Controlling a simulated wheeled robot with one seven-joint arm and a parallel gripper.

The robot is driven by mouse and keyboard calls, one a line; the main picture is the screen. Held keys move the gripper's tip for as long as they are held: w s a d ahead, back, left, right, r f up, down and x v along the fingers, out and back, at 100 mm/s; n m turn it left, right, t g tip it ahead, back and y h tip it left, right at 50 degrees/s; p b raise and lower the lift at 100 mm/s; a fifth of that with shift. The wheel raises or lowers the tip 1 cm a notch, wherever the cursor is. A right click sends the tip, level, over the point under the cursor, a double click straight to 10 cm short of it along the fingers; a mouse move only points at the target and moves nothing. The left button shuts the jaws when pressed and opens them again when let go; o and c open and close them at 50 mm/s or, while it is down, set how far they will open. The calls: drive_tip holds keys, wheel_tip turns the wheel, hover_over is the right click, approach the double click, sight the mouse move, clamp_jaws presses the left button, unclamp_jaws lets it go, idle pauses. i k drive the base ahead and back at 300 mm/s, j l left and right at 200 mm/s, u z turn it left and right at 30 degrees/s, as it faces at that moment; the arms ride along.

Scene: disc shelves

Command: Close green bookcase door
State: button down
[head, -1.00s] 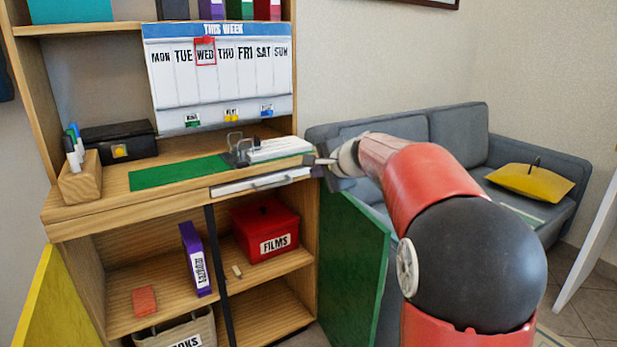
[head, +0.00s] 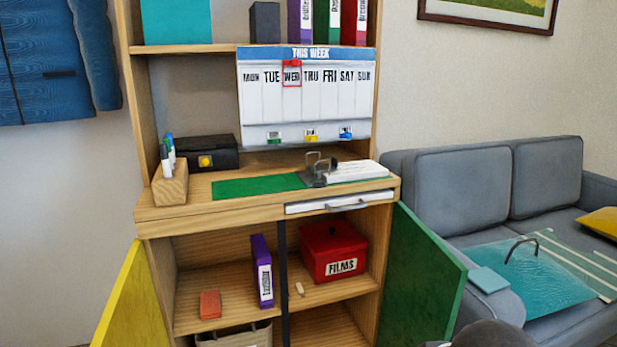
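The green bookcase door (head: 424,278) stands open at the right side of the lower cabinet, swung outward to the right. Its hinge edge is along the cabinet's right side. The bookcase (head: 268,219) is light wood, with its lower compartments exposed. My gripper is not in the head view; only a dark rounded part of my arm shows at the bottom edge, right of the middle, near the green door's lower end.
A yellow door (head: 127,302) stands open on the left. A red FILMS box (head: 333,250) and a purple binder (head: 262,271) sit inside the cabinet. The white drawer (head: 340,203) looks shut. A grey sofa (head: 470,194) stands close behind the green door on the right.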

sight(425, 282)
drive_tip(key=l+u, duration=0.15)
drive_tip(key=l, duration=0.25)
drive_tip(key=l+u, duration=0.15)
drive_tip(key=l, duration=0.3)
drive_tip(key=k+l+u, duration=0.15)
drive_tip(key=l, duration=0.25)
drive_tip(key=l+u, duration=0.2)
drive_tip(key=l, duration=0.2)
drive_tip(key=k+l+u, duration=0.15)
drive_tip(key=l, duration=0.25)
drive_tip(key=k+l+u, duration=0.15)
drive_tip(key=l, duration=0.25)
drive_tip(key=k+l+u, duration=0.15)
drive_tip(key=l, duration=0.2)
drive_tip(key=i+u, duration=0.1)
drive_tip(key=i, duration=0.25)
